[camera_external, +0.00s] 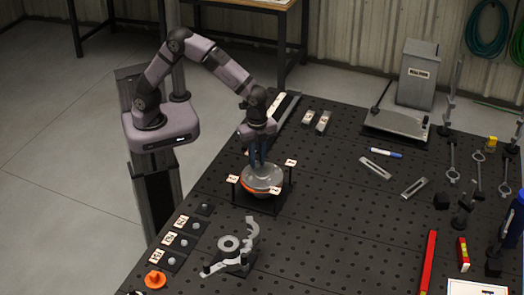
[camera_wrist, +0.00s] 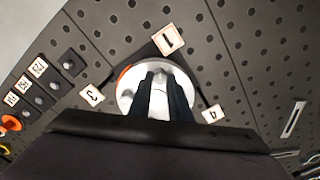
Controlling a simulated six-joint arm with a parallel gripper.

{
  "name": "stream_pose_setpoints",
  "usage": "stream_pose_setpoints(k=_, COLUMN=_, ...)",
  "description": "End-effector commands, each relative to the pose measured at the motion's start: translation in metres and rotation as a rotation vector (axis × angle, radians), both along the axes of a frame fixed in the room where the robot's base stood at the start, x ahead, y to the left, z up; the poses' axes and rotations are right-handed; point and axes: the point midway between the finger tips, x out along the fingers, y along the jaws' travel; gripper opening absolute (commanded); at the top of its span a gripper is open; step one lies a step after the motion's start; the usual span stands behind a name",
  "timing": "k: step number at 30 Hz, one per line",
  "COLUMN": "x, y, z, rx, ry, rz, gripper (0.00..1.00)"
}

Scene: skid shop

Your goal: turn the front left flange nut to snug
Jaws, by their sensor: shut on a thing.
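A round silver flange (camera_external: 262,177) with an orange edge at its left sits on a dark stand near the table's left side. It also shows in the wrist view (camera_wrist: 124,98), with number tags around it. My gripper (camera_external: 258,165) points straight down over the flange, its two dark fingers (camera_wrist: 159,78) reaching its top face. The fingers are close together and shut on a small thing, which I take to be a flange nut. The fingers mostly hide it, so its seating and which nut it is cannot be told. Other nuts cannot be made out clearly.
Tags 1 (camera_wrist: 168,39), 3 (camera_wrist: 92,95) and 4 (camera_wrist: 212,114) stand close around the flange. A grey clamp-like fixture (camera_external: 230,262) and a row of labelled pads (camera_external: 182,240) lie in front.

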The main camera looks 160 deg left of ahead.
Motion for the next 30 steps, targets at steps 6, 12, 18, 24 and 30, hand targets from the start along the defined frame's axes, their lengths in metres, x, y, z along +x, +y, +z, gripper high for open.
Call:
stream_pose_setpoints(k=6, x=0.001, y=-0.0002, z=0.0019, rx=0.003, ry=-0.002, rz=-0.144, gripper=0.0)
stream_pose_setpoints(k=12, x=0.0012, y=-0.0004, z=0.0019, rx=0.004, ry=-0.003, rz=-0.228, gripper=0.0)
stream_pose_setpoints(k=18, x=0.0014, y=-0.0003, z=0.0019, rx=0.005, ry=-0.004, rz=-0.261, gripper=0.0)
stream_pose_setpoints(k=24, x=0.0017, y=-0.0001, z=0.0021, rx=0.005, ry=-0.005, rz=-0.263, gripper=0.0)
stream_pose_setpoints(k=30, x=0.0019, y=0.0, z=0.0024, rx=0.006, ry=-0.006, rz=-0.262, gripper=0.29)
